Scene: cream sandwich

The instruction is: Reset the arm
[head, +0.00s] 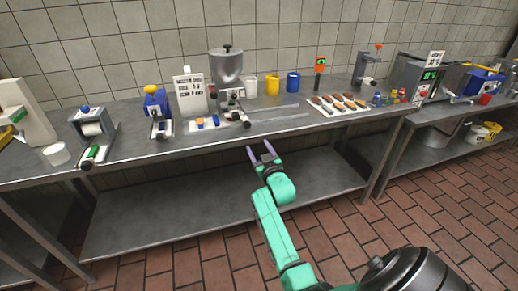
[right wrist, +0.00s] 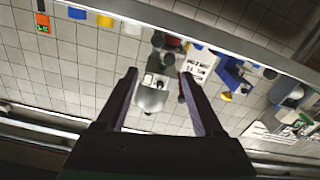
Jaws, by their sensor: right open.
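My right gripper (head: 262,152) is at the end of my green arm, in front of the steel counter's front edge and above the lower shelf in the head view. Its two fingers are apart with nothing between them. In the right wrist view the open fingers (right wrist: 160,88) frame a grey hopper machine (right wrist: 153,97) in the background, which appears upside down. My left gripper is in neither view.
The steel counter (head: 150,148) holds the hopper machine (head: 227,70), yellow and blue cups (head: 293,82), a tray of several utensils (head: 340,112) and dispensers. The lower shelf (head: 180,215) is bare. A second counter stands at right.

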